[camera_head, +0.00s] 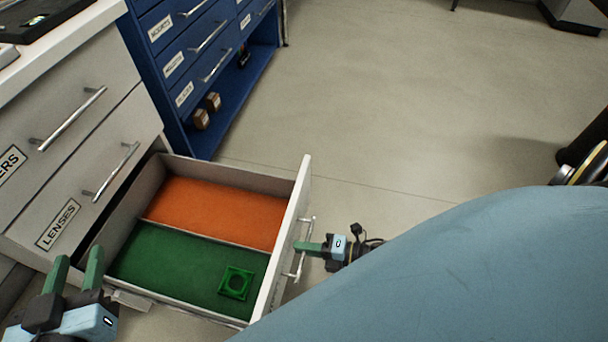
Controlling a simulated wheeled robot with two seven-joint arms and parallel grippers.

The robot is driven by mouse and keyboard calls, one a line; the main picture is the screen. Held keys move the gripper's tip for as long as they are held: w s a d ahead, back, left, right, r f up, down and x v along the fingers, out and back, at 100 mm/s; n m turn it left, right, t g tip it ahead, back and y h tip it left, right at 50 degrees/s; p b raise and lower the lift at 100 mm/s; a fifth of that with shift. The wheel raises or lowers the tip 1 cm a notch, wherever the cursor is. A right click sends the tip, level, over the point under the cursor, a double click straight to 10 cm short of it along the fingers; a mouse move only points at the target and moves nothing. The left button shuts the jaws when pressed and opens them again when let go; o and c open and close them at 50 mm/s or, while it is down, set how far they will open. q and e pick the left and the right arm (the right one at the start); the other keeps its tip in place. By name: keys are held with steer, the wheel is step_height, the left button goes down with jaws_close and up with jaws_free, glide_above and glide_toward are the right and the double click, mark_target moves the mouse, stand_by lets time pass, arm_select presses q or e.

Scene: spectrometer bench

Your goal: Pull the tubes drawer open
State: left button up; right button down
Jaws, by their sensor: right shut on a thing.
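A white drawer (303,198) is pulled far out of the white cabinet, below the drawer labelled LENSES. Inside, an orange-lined compartment (220,205) and a green-lined compartment (165,262) are divided by a thin wall. A green square part with a round hole (236,283) lies on the green lining. My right gripper (299,246) is shut on the drawer's metal handle (300,262). My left gripper (79,262) is open and empty, near the drawer's left side at lower left.
The white cabinet's upper drawers (62,165) are shut, with bar handles sticking out. A blue cabinet (200,60) with labelled drawers stands behind, with small brown items (207,110) on its bottom shelf. The floor (400,110) beyond is clear.

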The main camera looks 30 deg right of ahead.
steer(key=c, duration=1.7)
jaws_free()
steer(key=shift+s+d, duration=0.1)
